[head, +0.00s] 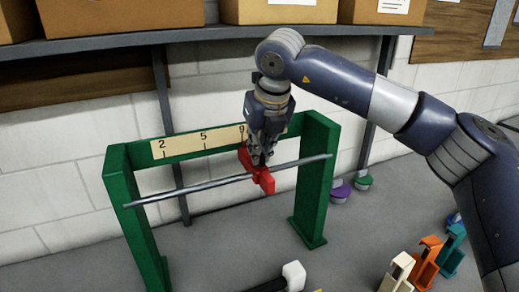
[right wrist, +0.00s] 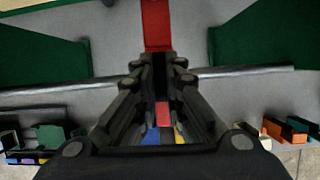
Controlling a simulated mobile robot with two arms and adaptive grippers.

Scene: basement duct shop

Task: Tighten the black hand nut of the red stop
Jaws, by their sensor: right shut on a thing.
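The red stop (head: 263,181) sits on a thin grey rod (head: 190,190) that crosses a green frame (head: 120,190). The stop is right of the rod's middle, under the number strip. My right gripper (head: 261,156) points down from above and its fingers are closed at the top of the stop. In the right wrist view, red parts of the stop (right wrist: 156,24) show beyond the fingertips. A dark piece between the fingers looks like the black hand nut (right wrist: 159,72), mostly hidden by them. My left gripper is not in view.
A pale strip (head: 178,146) with numbers runs along the frame's top bar. Coloured clamp-like pieces (head: 427,262) stand at lower right. A white-headed tool (head: 293,274) lies at the front. Purple and green knobs (head: 341,191) sit right of the frame. Boxes (head: 120,15) fill the shelf above.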

